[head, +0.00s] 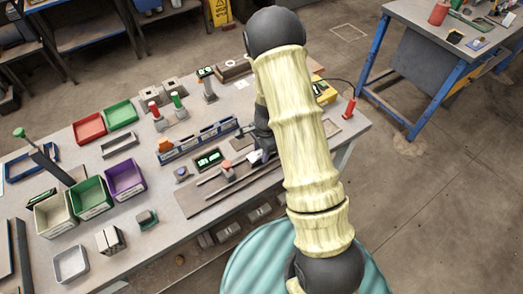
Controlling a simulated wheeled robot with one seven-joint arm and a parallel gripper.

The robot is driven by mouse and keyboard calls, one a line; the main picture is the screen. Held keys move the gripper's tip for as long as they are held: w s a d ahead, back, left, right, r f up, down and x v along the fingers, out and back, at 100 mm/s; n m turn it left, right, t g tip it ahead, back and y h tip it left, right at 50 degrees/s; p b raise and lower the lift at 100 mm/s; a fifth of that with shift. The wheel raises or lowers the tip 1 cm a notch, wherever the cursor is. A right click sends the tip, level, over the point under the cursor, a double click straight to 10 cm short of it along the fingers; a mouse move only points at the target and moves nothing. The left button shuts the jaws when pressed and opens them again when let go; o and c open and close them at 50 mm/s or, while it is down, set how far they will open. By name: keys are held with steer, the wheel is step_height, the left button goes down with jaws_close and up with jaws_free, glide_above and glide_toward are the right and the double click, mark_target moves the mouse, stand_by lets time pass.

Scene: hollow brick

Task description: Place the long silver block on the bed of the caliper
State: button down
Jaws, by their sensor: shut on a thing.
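My gripper (262,145) is low over the workbench at the right end of the caliper, partly hidden by my arm. It is shut on a small pale silver piece (255,156), which looks like the long silver block; only part of it shows. The caliper (205,196) is a long grey bed with a rail on the bench front, with a red-topped slider (228,171) on it. A green-lit display (208,159) stands behind it. I cannot tell whether the block touches the bed.
A blue rack (197,141) stands just behind the caliper. Red-topped and green-topped posts (176,101) stand further back. White, green and purple bins (125,180) fill the left side of the workbench (180,222). A red bottle-like object (349,108) stands at the right edge.

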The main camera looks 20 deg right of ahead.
steer(key=c, duration=1)
jaws_free()
steer(key=r, duration=0.4)
steer(key=d+r, duration=0.1)
steer(key=r, duration=0.7)
steer(key=shift+w+d+b, duration=0.2)
steer(key=shift+b, duration=0.2)
steer(key=shift+r, duration=0.1)
